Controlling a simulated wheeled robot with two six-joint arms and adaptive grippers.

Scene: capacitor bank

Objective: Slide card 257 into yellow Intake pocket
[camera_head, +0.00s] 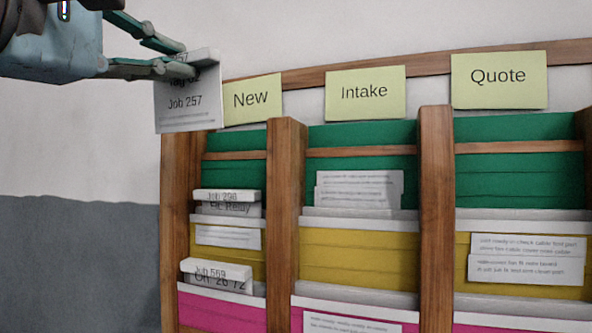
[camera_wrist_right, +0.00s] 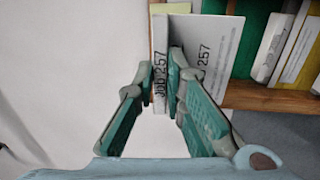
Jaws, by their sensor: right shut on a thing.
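The white card 257 (camera_head: 188,105), printed "Job 257", hangs upright in my right gripper (camera_head: 178,60), at the upper left of the head view. The gripper is shut on the card's top edge. In the right wrist view, the fingers (camera_wrist_right: 165,90) grip the card (camera_wrist_right: 160,50) with its lettering turned sideways. The yellow Intake pocket (camera_head: 355,262) is in the middle column under the "Intake" label (camera_head: 364,93), right of and below the gripper, with a pale top edge. Card and pocket are well apart. My left gripper is not in view.
Wooden dividers (camera_head: 435,220) separate the columns. The "New" label (camera_head: 252,98) and "Quote" label (camera_head: 499,80) mark the neighbours. Cards 296 (camera_head: 228,196) and 569 (camera_head: 215,275) stand in the New column. White text slips (camera_head: 360,190) show just above the yellow Intake pocket.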

